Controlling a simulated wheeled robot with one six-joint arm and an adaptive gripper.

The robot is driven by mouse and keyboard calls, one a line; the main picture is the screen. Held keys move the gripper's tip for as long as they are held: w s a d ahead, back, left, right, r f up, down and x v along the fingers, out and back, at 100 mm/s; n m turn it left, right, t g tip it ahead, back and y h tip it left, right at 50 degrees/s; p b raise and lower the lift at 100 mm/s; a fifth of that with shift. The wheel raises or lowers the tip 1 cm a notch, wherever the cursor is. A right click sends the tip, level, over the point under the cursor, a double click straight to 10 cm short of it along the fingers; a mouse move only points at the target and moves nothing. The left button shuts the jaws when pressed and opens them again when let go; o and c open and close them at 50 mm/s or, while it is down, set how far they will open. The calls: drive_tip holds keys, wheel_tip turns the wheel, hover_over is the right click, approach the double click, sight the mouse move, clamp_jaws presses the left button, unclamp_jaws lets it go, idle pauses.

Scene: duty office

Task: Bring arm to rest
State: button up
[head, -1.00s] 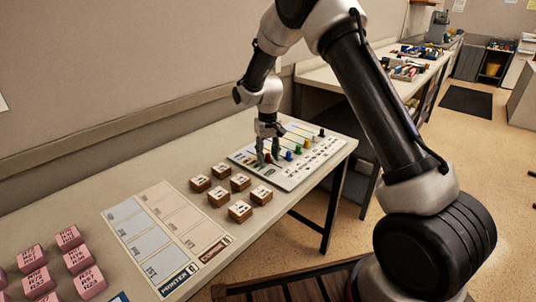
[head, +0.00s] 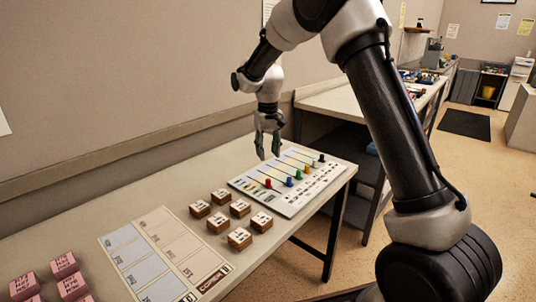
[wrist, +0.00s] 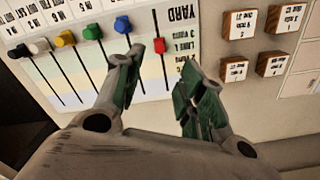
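My gripper (head: 268,155) hangs above the far left part of the slider board, its fingers pointing down. In the wrist view my gripper (wrist: 158,84) has its two fingers apart with nothing between them. The slider board (head: 262,197) lies on the table and carries a row of coloured knobs on dark slots. The red knob (head: 268,184) shows close beyond the fingertips in the wrist view (wrist: 159,45), apart from them. The blue knob (head: 289,181) stands beside it, and the green, yellow, white and black knobs follow along the row.
Several wooden label blocks (head: 219,222) sit on the table (head: 95,217) left of the board. A printed card (head: 150,231) and pink blocks (head: 24,286) lie nearer. The wall (head: 120,80) runs close behind. A second bench (head: 322,82) stands farther off.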

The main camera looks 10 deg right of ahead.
drive_tip(key=s+d+r+t, duration=0.1)
drive_tip(key=s+d+r, duration=0.4)
drive_tip(key=s, duration=0.7)
drive_tip(key=s+d+r+m+t, duration=0.1)
drive_tip(key=s+d+r, duration=0.4)
drive_tip(key=s, duration=0.8)
drive_tip(key=s+d+r+t, duration=0.2)
drive_tip(key=s+d+r, duration=0.3)
drive_tip(key=s, duration=0.8)
drive_tip(key=shift+d+m, duration=0.4)
drive_tip(key=shift+d, duration=1)
